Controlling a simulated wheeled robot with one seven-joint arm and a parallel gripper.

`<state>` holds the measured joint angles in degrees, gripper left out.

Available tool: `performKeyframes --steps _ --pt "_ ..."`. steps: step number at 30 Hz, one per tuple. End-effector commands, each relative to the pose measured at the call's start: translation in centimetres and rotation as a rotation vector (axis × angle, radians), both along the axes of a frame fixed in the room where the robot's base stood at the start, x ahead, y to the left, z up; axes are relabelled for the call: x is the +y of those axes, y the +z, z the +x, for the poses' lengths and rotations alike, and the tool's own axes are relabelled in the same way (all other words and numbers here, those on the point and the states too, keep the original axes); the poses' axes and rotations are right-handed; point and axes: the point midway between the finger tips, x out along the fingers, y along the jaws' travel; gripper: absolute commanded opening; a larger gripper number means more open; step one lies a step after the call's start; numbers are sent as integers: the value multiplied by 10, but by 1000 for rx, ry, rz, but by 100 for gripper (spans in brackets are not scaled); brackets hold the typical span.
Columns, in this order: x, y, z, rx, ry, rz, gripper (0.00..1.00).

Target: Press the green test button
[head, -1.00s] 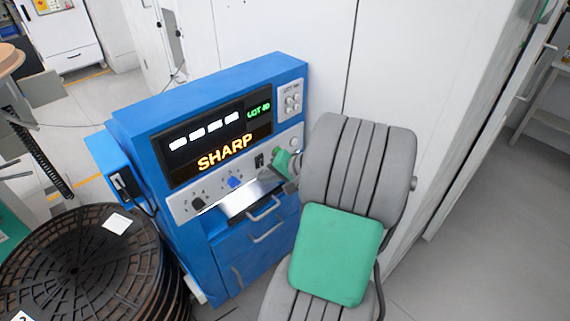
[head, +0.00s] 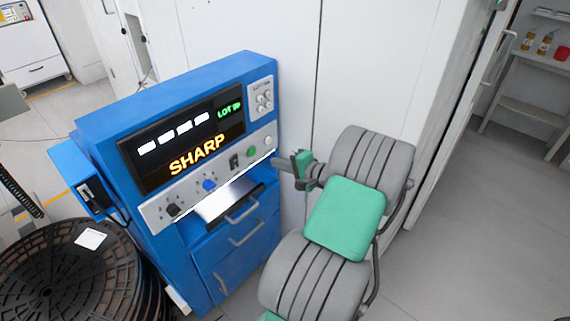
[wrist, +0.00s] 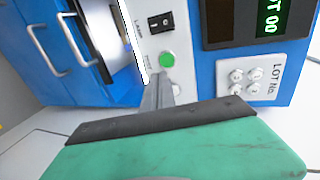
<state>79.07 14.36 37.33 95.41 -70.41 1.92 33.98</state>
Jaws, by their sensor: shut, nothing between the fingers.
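The green test button (head: 252,152) is a round button at the right part of the light control strip on the blue machine. In the wrist view the green button (wrist: 167,60) is fully visible, beside a black rocker switch. My gripper (head: 277,162) is shut and empty, just right of the strip's end in the head view. In the wrist view the shut fingertips (wrist: 158,78) point at the panel just below the button in the picture. I see no contact with the button; the exact gap is unclear.
A pale round button (head: 268,140) sits right of the green one; my fingers partly hide it in the wrist view. The strip also has a blue knob (head: 209,185) and a black knob (head: 173,209). Drawer handles (head: 246,233) stick out below. A black reel stack (head: 75,265) stands left.

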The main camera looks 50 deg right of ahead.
Motion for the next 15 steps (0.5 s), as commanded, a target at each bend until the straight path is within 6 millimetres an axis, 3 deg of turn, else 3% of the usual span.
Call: performKeyframes --steps 6,9,15 --pt "3 -15 47 0 5 1 0" --pt "3 -13 65 0 3 -2 0" --pt "3 -13 82 1 0 0 0"
